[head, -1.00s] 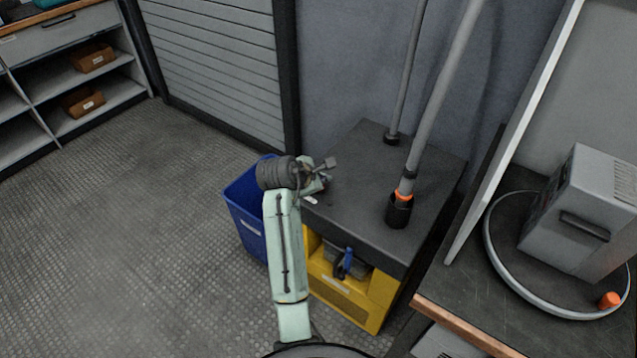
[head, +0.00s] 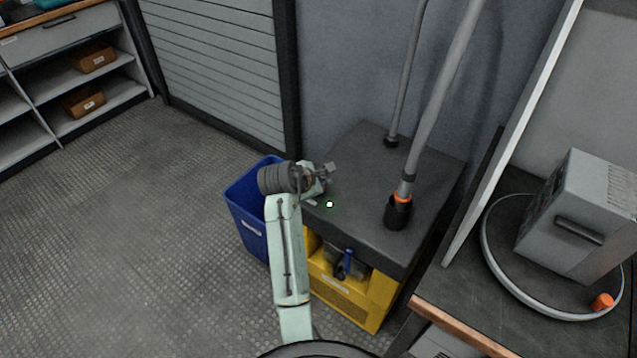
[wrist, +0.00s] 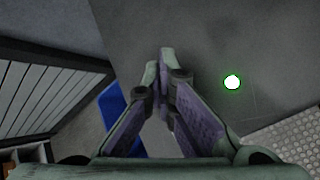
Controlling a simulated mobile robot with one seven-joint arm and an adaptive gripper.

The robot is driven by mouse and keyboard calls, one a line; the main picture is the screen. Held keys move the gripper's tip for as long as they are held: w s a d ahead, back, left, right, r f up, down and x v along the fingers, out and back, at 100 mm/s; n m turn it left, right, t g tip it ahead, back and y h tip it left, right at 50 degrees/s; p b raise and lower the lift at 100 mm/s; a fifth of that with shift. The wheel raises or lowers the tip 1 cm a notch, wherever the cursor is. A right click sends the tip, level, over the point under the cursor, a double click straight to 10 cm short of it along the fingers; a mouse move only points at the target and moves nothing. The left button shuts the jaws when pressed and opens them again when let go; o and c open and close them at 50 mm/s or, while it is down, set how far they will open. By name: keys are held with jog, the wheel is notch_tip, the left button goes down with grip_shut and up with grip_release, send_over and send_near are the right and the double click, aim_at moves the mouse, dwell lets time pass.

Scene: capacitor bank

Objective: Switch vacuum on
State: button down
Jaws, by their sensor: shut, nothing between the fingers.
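The vacuum unit is a box with a dark grey top (head: 362,168) and a yellow lower body (head: 352,298). A small round lamp (head: 330,204) glows white-green near the front left of its top. The lamp also shows bright in the wrist view (wrist: 232,82), to the right of my fingers. My gripper (head: 330,170) is above the left part of the top, apart from the lamp. In the wrist view my gripper (wrist: 159,62) has its fingertips together and empty. I cannot make out a separate switch; the arm and gripper hide part of the top's left edge.
Two grey pipes rise from the top; the nearer one (head: 435,95) has an orange ring. A blue bin (head: 244,212) stands left of the unit. A blue-handled part (head: 347,262) is on the yellow front. A bench with a grey instrument (head: 570,215) is at right. Floor at left is clear.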

jog(key=shift+r+p, duration=0.3)
notch_tip(320, 180, up, 4)
jog(key=p, duration=0.4)
jog(key=shift+f, duration=0.2)
jog(key=shift+r, duration=1.1)
dwell(0.4)
